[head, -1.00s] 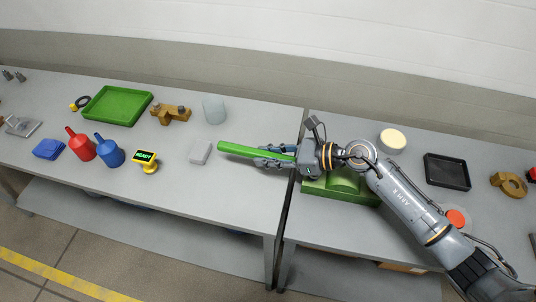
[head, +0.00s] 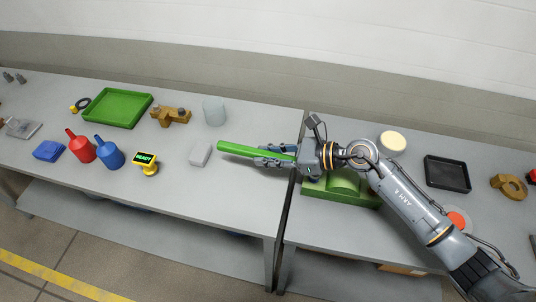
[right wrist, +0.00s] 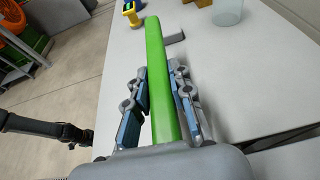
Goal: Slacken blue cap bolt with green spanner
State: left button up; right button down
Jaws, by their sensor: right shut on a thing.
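The green spanner (head: 238,149) is a long bright green bar. It is in my right gripper (head: 272,156), pointing left over the table. In the right wrist view the green bar (right wrist: 160,75) runs between the two fingers of my right gripper (right wrist: 162,108) and away from the palm; its far end lies above the table near a small grey block. I cannot make out a blue cap bolt in either view. A brown fixture (head: 165,117) with a small dark top stands on the left table. My left gripper is not in view.
On the left table are a green tray (head: 146,99), red bottle (head: 82,149), blue bottle (head: 111,155), yellow READY display (head: 146,158), grey block (head: 200,154) and clear cylinder (head: 214,111). The right table holds a green cradle (head: 343,186), black tray (head: 447,172) and brown ring fixture (head: 510,185).

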aim_at(268, 153)
jog(key=shift+r, duration=0.15)
jog(key=shift+r+p, duration=1.1)
jog(key=shift+r, duration=0.3)
